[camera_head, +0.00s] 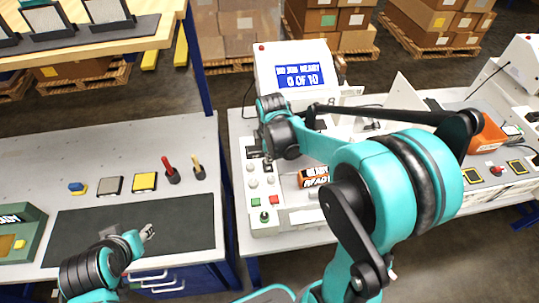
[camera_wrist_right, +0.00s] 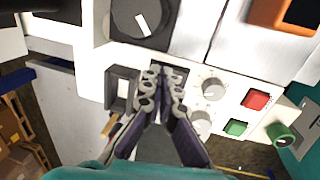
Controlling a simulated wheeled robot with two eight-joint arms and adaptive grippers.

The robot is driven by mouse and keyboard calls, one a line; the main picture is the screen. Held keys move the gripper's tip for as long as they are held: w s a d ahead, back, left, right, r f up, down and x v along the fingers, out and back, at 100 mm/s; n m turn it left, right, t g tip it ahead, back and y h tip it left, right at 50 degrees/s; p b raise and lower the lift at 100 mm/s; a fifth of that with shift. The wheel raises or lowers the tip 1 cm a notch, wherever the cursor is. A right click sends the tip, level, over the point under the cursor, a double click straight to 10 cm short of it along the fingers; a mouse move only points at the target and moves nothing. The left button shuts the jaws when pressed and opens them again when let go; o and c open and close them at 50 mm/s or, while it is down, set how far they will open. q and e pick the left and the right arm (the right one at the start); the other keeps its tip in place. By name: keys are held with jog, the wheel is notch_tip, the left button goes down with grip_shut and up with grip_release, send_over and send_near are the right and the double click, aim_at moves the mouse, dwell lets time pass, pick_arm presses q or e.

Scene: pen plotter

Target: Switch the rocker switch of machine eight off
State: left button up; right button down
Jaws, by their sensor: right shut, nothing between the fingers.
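The white machine (camera_head: 262,70) with a blue screen reading "0 OF 10" stands at the centre of the head view; a mark like an "8" shows beside it. My right gripper (camera_wrist_right: 161,82) is shut and empty, its fingertips close in front of a dark switch (camera_wrist_right: 178,74) on the white panel. The fingers cover much of this switch, so its position and any contact cannot be told. A black-framed grey element (camera_wrist_right: 122,88) sits just left of it. In the head view my right arm hides the right fingertips. My left gripper (camera_head: 149,232) is over the dark mat, its opening unclear.
Beside the switch are grey knobs (camera_wrist_right: 214,88), a red button (camera_wrist_right: 255,98), a green button (camera_wrist_right: 236,128) and a green-topped knob (camera_wrist_right: 283,136). A large black rotary dial (camera_wrist_right: 140,18) is above. A left bench holds a dark mat (camera_head: 185,225) and small tools.

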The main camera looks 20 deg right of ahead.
jog(key=shift+w+f+g+b, duration=0.2)
jog(key=shift+f+g+b, duration=0.15)
jog(key=shift+g, duration=0.15)
jog(key=shift+s, duration=0.2)
jog(key=shift+s+a+r, duration=0.15)
jog(key=shift+s, duration=0.5)
